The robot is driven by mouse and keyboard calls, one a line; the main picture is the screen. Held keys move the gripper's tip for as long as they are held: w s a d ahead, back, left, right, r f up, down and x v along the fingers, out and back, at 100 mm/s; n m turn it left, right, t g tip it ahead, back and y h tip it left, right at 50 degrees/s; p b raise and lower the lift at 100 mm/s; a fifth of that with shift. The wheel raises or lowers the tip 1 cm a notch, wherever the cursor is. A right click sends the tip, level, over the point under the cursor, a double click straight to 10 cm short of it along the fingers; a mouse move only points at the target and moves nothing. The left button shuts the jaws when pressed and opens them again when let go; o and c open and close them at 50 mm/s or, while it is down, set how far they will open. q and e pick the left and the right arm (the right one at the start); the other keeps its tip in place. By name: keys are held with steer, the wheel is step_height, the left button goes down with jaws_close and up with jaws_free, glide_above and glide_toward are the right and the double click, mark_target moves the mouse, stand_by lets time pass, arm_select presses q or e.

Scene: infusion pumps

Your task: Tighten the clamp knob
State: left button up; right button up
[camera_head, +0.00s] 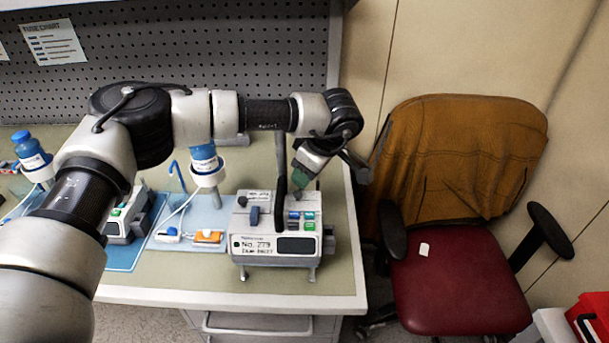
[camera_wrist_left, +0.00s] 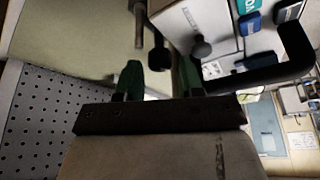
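A grey-white infusion pump (camera_head: 262,246) labelled No. 279 stands on the bench near its right end, with a black handle (camera_head: 281,185) on top. My left gripper (camera_head: 300,182) reaches down over the back right of the pump. In the left wrist view the two green fingers of the left gripper (camera_wrist_left: 158,80) are apart. A dark knob on a short stem (camera_wrist_left: 158,57) shows just beyond and between them; I cannot tell whether they touch it. A second round dark knob (camera_wrist_left: 201,47) sits on the pump's casing. My right gripper is not in view.
The black handle also shows close to the fingers in the left wrist view (camera_wrist_left: 275,72). Left of the pump are a blue mat (camera_head: 205,213) with a bottle holder (camera_head: 207,176) and another pump (camera_head: 128,222). A chair (camera_head: 460,290) stands right of the bench.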

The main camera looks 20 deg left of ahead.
arm_select(q)
steer(key=b+v, duration=0.2)
steer(key=v, duration=0.7)
steer(key=shift+d+r, duration=0.2)
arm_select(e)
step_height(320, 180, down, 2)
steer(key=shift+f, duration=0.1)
